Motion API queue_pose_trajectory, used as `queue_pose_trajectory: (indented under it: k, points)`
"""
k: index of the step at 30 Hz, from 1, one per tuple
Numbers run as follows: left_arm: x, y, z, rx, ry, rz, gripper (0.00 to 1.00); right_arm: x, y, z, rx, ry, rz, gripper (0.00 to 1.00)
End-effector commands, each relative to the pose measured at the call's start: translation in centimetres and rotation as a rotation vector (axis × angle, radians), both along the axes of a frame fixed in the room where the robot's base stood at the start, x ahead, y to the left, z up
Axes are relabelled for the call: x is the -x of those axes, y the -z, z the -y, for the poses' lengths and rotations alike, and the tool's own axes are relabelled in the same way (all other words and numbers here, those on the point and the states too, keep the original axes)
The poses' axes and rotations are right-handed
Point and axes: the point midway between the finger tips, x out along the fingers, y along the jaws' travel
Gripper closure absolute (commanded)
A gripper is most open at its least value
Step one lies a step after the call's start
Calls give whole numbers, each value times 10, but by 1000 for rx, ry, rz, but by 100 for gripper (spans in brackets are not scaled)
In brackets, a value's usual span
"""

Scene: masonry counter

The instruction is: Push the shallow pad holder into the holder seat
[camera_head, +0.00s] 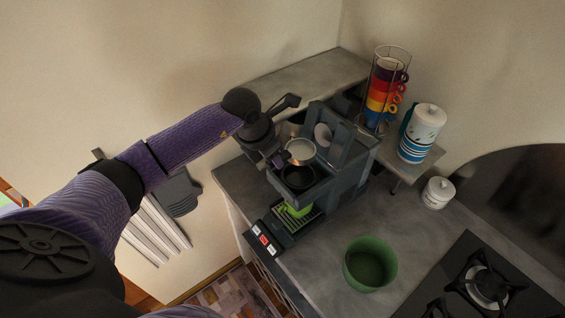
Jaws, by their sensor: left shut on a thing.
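A dark grey coffee machine (345,190) stands on the counter with its lid (343,140) raised. The shallow pad holder (299,151) looks like a pale round dish with a dark rim, at the machine's open top. A dark round opening below and in front of it looks like the holder seat (298,177). My left gripper (280,160) comes in from the left and is shut on the pad holder at its left edge. The holder appears above and behind the opening; the exact gap cannot be told. The fingertips are partly hidden. My right gripper is not in view.
A light green cup (297,209) stands on the machine's drip grate. Red and white buttons (263,241) are at its front left. A green pot (370,263), a rack of coloured cups (386,90), white-blue canister (421,133), white jar (437,192) and stove (490,285) are to the right.

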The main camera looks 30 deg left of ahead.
Motion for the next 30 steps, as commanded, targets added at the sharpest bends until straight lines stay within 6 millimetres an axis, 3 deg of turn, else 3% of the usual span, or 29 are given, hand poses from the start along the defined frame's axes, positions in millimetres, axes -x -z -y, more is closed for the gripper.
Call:
queue_pose_trajectory:
  k: [8, 22, 30]
  points:
    - [0, 3, 1, 3, 3, 7, 100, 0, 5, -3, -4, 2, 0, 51]
    - [0, 56, 1, 3, 3, 7, 100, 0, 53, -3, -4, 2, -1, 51]
    - [0, 58, 1, 3, 3, 7, 100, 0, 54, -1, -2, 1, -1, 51]
